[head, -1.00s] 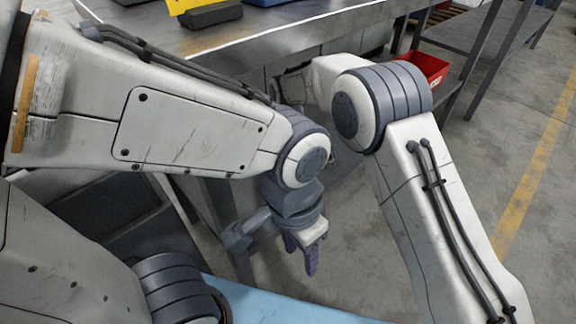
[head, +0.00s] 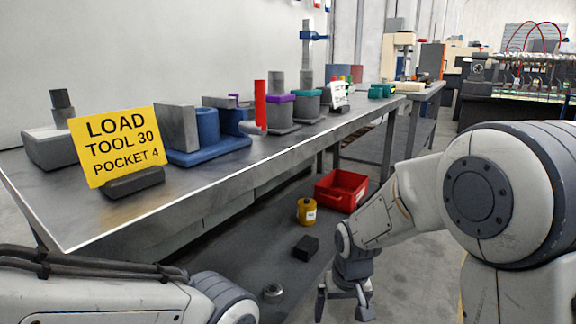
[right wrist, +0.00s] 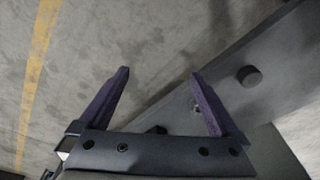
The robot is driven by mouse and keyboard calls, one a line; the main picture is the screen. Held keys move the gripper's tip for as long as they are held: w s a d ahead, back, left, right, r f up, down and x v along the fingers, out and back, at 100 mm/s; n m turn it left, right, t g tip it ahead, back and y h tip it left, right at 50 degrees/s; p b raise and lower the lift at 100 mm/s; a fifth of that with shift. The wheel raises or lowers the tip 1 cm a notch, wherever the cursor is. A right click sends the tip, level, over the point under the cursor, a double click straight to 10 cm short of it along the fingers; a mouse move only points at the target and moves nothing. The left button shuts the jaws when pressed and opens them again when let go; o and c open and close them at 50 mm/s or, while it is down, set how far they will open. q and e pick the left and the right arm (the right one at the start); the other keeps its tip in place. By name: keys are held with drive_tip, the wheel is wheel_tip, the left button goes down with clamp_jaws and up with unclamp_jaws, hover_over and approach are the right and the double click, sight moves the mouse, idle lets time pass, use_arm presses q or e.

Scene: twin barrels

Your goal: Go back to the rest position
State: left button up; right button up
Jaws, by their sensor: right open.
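My right gripper (head: 342,304) hangs low at the bottom of the head view, pointing down beside the lower shelf. Its fingers are apart with nothing between them. The right wrist view also shows the open, empty jaws (right wrist: 160,95) above the floor and a shelf edge. My left arm comes in at the bottom left of the head view. Its gripper is out of the picture.
A metal workbench (head: 85,225) carries a yellow sign (head: 118,145), a blue holder (head: 208,150) and a red upright part (head: 260,105). On the lower shelf (head: 240,250) sit a red bin (head: 341,190), a yellow canister (head: 306,212) and a black block (head: 306,248). Floor is clear at right.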

drive_tip(key=s+d, duration=0.8)
drive_tip(key=s, duration=0.2)
drive_tip(key=s+a+r+n+g+p, duration=0.2)
drive_tip(key=s+a+r+n+p, duration=0.5)
drive_tip(key=s+a+r+p, duration=0.6)
wheel_tip(320, 180, up, 40)
drive_tip(key=a+p, duration=0.1)
drive_tip(key=p, duration=3.3)
drive_tip(key=shift+y, duration=0.3)
drive_tip(key=shift+s+a+f, duration=0.1)
